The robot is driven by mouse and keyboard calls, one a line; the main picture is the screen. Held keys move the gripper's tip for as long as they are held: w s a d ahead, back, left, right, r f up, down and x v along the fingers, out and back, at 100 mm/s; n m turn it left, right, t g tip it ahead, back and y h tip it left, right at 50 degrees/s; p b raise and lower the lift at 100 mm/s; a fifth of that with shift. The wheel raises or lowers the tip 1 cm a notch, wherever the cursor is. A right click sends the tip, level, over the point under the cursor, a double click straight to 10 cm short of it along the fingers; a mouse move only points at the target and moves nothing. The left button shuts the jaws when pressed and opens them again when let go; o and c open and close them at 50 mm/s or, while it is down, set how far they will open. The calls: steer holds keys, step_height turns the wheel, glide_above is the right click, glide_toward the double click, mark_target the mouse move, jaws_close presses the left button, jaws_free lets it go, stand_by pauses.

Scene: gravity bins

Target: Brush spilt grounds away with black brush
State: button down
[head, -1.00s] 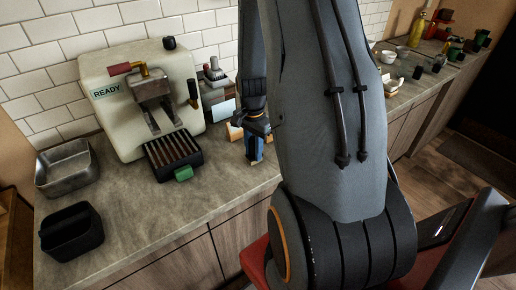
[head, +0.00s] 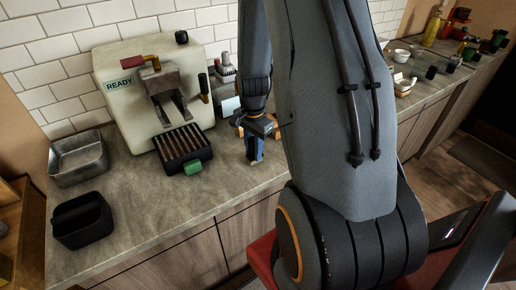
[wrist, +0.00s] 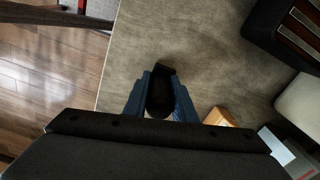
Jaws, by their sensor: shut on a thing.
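My gripper (head: 254,158) points down low over the counter, to the right of the espresso machine's drip tray. In the wrist view my gripper (wrist: 161,97) has its two blue fingers closed on a black, rounded thing, which looks like the black brush (wrist: 160,90). Its far end shows above the grey counter; the rest is hidden between the fingers. I cannot tell if it touches the counter. In the head view the brush is too small to make out. No spilt grounds can be clearly made out in either view.
The espresso machine (head: 117,86) stands at the wall, with its slatted drip tray (head: 163,139) and a green-ended part (head: 193,167) in front. A steel pan (head: 78,174) and a black bin (head: 83,231) stand left. An orange-brown block (wrist: 220,117) lies near my gripper. The front counter is clear.

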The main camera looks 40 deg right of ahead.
steer(key=shift+a+f, duration=0.1)
steer(key=shift+a, duration=0.35)
steer(key=shift+d, duration=0.1)
steer(key=shift+s+d, duration=0.15)
steer(key=shift+d, duration=1.65)
steer(key=shift+d, duration=0.1)
steer(key=shift+s+d, duration=0.1)
steer(key=shift+d, duration=1.65)
